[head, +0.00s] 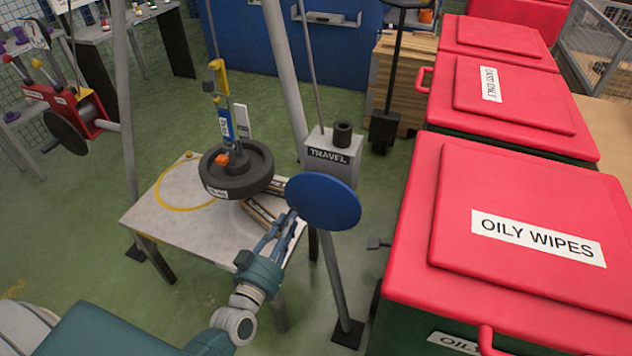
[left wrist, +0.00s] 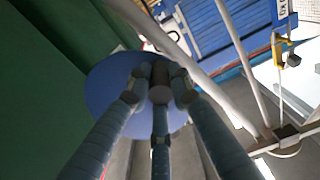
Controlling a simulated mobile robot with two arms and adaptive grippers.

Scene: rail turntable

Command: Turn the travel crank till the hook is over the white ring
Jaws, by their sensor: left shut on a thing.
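The travel crank is a blue disc (head: 325,202) in front of the grey box marked TRAVEL (head: 333,165). My left gripper (head: 291,216) is shut on the crank's handle. In the left wrist view its fingers close around a dark grip (left wrist: 160,92) before the blue disc (left wrist: 98,85). The yellow hook (head: 219,76) hangs above a dark round load (head: 237,182) with a blue tag. The load is over the table between the yellow ring (head: 160,199) and a pale ring, probably the white one, mostly hidden behind it. I cannot tell whether the load touches the table. My right gripper is out of view.
Red-lidded bins, one marked OILY WIPES (head: 537,238), stand close on the right. Grey frame legs (head: 333,275) stand around the table (head: 150,215). A red winch (head: 72,112) with a dark wheel is at the left. Green floor is open left of the table.

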